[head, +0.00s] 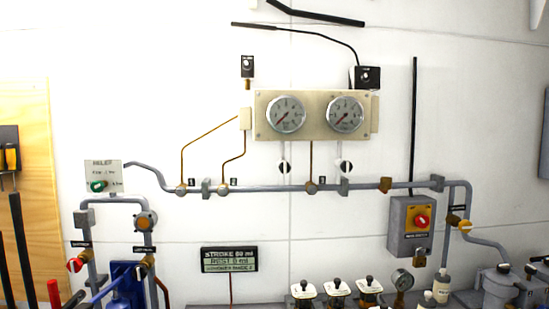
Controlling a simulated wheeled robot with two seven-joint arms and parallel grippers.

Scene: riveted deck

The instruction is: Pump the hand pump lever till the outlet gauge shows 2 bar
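Two round gauges, the left gauge (286,114) and the right gauge (345,114), sit on a beige panel (318,134) on the wall. Both red needles point to the lower left, near the low end of their scales. Their labels are too small to read, so I cannot tell which is the outlet gauge. A blue body (124,289), possibly the hand pump, stands at the bottom left, cut off by the frame edge. A red grip (54,293) shows beside it; I cannot tell whether it belongs to the pump lever. Neither of my grippers is in view.
Grey pipes (270,188) run along the wall. A grey box with a red knob (422,221), a small gauge (402,280) and several black-topped valves (337,288) stand to the right. A wooden board (38,130) is at left.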

